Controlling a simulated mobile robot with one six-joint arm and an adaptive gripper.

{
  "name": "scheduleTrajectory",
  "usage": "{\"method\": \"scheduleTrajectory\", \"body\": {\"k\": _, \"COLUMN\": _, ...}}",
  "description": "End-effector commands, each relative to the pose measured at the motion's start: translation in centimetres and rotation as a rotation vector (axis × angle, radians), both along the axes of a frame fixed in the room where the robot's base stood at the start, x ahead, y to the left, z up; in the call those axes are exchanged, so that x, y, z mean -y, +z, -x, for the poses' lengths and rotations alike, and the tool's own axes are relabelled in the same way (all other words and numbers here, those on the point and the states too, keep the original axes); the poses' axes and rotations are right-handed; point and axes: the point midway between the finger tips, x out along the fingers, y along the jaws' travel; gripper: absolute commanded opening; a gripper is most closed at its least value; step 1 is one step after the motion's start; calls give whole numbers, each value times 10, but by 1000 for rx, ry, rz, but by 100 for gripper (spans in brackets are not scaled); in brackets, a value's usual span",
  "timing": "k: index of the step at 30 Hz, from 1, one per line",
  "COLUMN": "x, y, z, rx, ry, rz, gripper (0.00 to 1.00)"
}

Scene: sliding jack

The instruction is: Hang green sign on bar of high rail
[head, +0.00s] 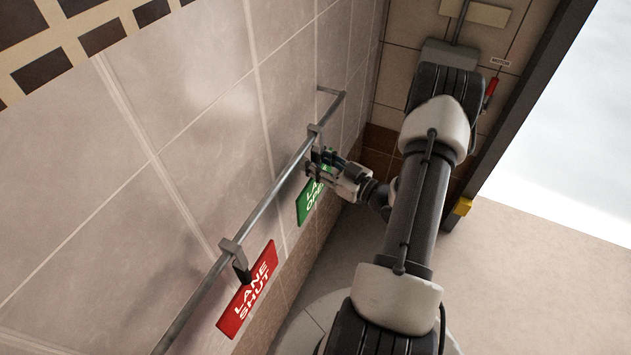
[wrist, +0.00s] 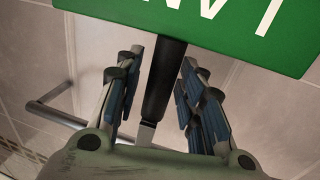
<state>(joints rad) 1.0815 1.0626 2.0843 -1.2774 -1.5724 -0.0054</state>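The green sign (head: 310,204) hangs below the rail bar (head: 273,190) in the head view. Its grey hook (head: 315,131) appears to sit over the bar. In the wrist view the green sign (wrist: 230,25) fills the top, and its black grip (wrist: 165,80) runs between my fingers. My gripper (head: 321,165) is around that grip just below the bar. In the wrist view my gripper (wrist: 157,85) is open, with a gap visible on each side of the grip. My fingers partly hide the sign's upper part in the head view.
A red sign (head: 248,290) hangs from the same bar, nearer and lower left. The tiled wall is close behind the bar. A red lever (head: 491,88) is on the far wall at right. The floor right of the bar is clear.

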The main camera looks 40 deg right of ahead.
Motion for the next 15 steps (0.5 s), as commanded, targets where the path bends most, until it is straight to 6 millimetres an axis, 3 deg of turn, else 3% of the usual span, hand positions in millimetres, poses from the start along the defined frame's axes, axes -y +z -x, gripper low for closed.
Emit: {"method": "scheduleTrajectory", "body": {"k": 15, "x": 0, "y": 0, "z": 0, "rx": 0, "ry": 0, "rz": 0, "gripper": 0}}
